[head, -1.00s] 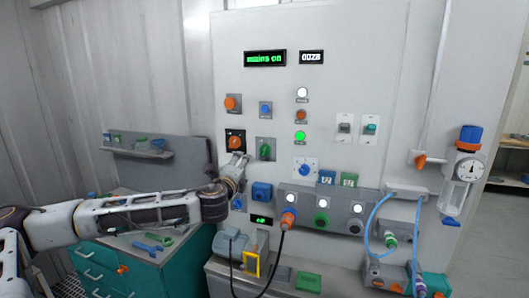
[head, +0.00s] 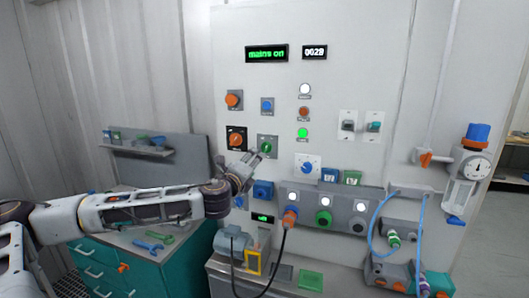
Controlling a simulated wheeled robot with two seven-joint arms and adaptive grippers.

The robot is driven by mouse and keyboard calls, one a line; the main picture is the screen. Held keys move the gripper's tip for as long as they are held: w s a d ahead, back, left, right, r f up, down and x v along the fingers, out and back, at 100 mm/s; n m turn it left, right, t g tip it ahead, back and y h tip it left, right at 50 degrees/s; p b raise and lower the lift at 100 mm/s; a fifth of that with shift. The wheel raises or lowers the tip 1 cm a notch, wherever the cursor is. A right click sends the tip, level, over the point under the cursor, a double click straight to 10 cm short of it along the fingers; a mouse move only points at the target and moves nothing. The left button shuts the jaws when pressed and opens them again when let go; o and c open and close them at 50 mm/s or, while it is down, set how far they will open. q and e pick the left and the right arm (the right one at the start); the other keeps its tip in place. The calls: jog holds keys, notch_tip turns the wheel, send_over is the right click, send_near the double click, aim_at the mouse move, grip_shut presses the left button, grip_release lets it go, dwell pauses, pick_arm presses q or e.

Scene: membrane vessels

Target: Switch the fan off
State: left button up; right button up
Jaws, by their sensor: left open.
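A pale control panel (head: 385,70) fills the middle of the head view. Its display (head: 266,53) reads "mains on". A green knob (head: 266,147) sits on a grey plate, right of an orange rotary knob (head: 236,139) on a black square plate. My left gripper (head: 256,158) is open, with its fingertips close below the green knob; I cannot tell whether they touch it. No label that I can read names the fan switch, and I see no fan that I can pick out. My right gripper is out of view.
A blue dial knob (head: 307,168), two toggle switches (head: 348,125) and a socket strip (head: 340,210) with a black cable are to the right. A teal tool cabinet (head: 180,270) stands below my left arm.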

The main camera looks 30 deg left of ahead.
pick_arm(q)
jog(key=shift+w+a+r, duration=0.15)
jog(key=shift+w+a, duration=0.05)
jog(key=shift+w, duration=0.15)
dwell(0.3)
jog(key=p, duration=0.3)
send_near(266, 150)
jog(key=shift+w, duration=0.6)
jog(key=shift+a+r+p+x, duration=0.15)
jog(key=shift+p+x, duration=0.3)
jog(key=shift+x, duration=0.9)
jog(key=shift+a+r+p+x, duration=0.1)
jog(key=shift+p+x, duration=0.3)
jog(key=shift+x, duration=1.9)
jog(key=shift+f, duration=0.1)
jog(key=c, duration=1)
jog(key=shift+c, duration=0.2)
